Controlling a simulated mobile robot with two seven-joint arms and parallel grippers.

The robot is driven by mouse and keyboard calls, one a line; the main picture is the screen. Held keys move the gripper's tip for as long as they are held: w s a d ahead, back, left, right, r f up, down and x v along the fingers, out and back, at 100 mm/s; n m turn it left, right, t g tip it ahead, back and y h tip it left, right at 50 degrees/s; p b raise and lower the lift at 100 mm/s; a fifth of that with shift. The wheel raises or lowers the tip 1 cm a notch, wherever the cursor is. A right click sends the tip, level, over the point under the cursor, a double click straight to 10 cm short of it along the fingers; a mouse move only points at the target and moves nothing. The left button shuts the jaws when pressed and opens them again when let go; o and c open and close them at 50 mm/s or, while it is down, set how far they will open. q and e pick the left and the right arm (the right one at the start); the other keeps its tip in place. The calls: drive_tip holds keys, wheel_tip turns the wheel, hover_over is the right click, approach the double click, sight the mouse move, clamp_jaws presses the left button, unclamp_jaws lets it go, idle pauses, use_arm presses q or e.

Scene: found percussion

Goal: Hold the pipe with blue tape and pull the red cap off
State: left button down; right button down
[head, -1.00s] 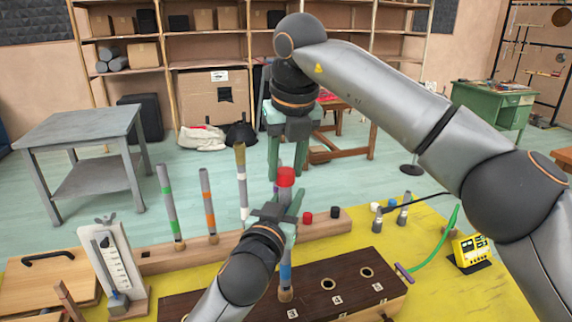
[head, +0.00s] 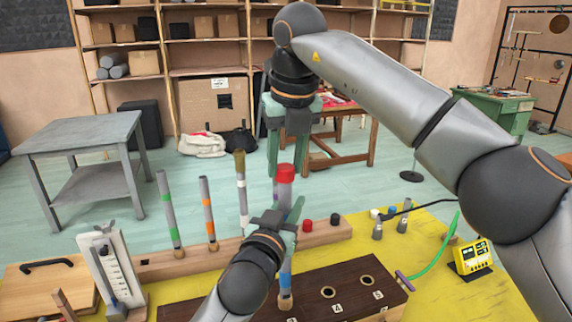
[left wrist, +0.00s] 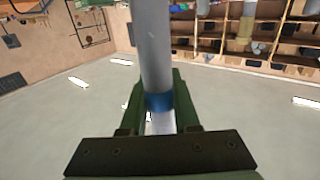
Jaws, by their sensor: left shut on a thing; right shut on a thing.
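The pipe with blue tape (head: 286,272) stands upright in the dark wooden block, its middle hidden behind my left gripper. My left gripper (head: 288,212) is shut around the pipe. In the left wrist view, the grey pipe (left wrist: 154,45) runs between the fingers of my left gripper (left wrist: 158,85), with the blue tape (left wrist: 160,102) at the grip. The red cap (head: 286,173) is at the pipe's top, in line with it; I cannot tell how far it is seated. My right gripper (head: 286,160) comes from above and is shut on the red cap.
The dark wooden block (head: 345,283) has numbered holes and lies on a yellow mat (head: 430,290). Behind, a pale wooden rail (head: 200,255) holds several upright pipes and loose caps. A yellow device (head: 472,257) is at right, a white gauge stand (head: 112,270) at left.

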sight(283, 164)
drive_tip(key=shift+r, duration=0.3)
drive_tip(key=shift+r, duration=1.4)
use_arm(q)
drive_tip(key=c, duration=0.6)
unclamp_jaws()
